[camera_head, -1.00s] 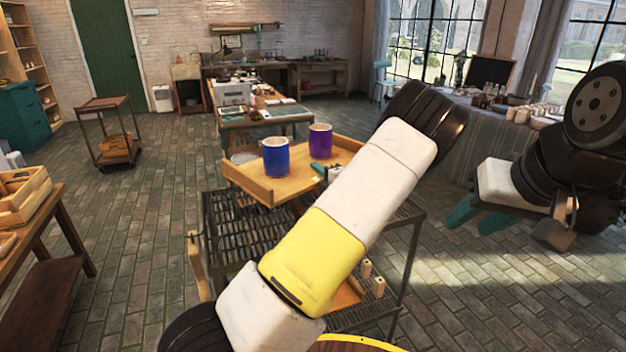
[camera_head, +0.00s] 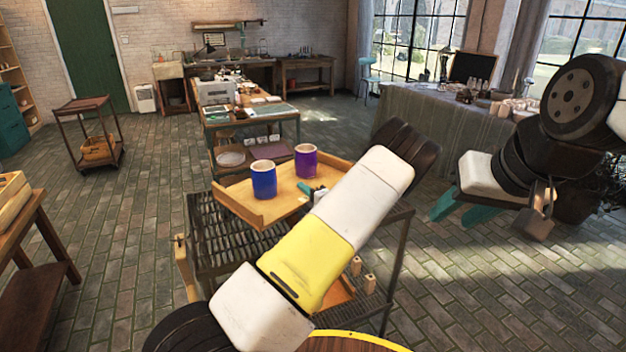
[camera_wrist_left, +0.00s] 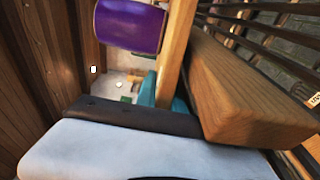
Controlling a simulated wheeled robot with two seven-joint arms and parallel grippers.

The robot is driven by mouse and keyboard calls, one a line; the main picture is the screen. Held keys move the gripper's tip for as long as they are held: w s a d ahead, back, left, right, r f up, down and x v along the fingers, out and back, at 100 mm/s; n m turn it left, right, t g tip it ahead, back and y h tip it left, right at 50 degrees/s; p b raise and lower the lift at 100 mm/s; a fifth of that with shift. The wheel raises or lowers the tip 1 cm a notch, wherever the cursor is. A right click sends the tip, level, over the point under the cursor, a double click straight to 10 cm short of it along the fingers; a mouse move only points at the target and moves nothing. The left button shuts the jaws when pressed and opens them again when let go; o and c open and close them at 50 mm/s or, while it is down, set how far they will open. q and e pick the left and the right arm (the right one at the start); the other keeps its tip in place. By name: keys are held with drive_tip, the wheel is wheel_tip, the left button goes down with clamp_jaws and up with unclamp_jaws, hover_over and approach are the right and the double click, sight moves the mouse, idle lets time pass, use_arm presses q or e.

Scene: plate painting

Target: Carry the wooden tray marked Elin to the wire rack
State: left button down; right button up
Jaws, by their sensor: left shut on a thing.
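The wooden tray (camera_head: 232,205) carries a blue cup (camera_head: 263,180) and a purple cup (camera_head: 306,161), both upright. My left gripper (camera_head: 312,191), teal-tipped, is shut on the tray's right side, partly hidden behind my arm. The tray is over the dark wire rack (camera_head: 215,250); I cannot tell whether it touches it. The left wrist view shows the purple cup (camera_wrist_left: 130,25) and a teal fingertip (camera_wrist_left: 148,92) against the wood. I cannot read the name Elin on the tray. My right gripper (camera_head: 450,217) is open and empty at the right, its teal fingers apart.
Small wooden blocks (camera_head: 362,277) stand low on the rack's right side. A wooden table (camera_head: 42,240) is at the left edge. A small cart (camera_head: 90,130), a work table (camera_head: 285,108) and a cloth-covered table (camera_head: 420,128) stand farther back. The brick floor at right is clear.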

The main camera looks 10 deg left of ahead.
use_arm(q)
drive_tip(key=shift+f, duration=0.2)
drive_tip(key=c, duration=1.5)
unclamp_jaws()
drive_tip(key=shift+f, duration=0.25)
drive_tip(key=shift+o, duration=0.2)
drive_tip(key=shift+r, duration=0.15)
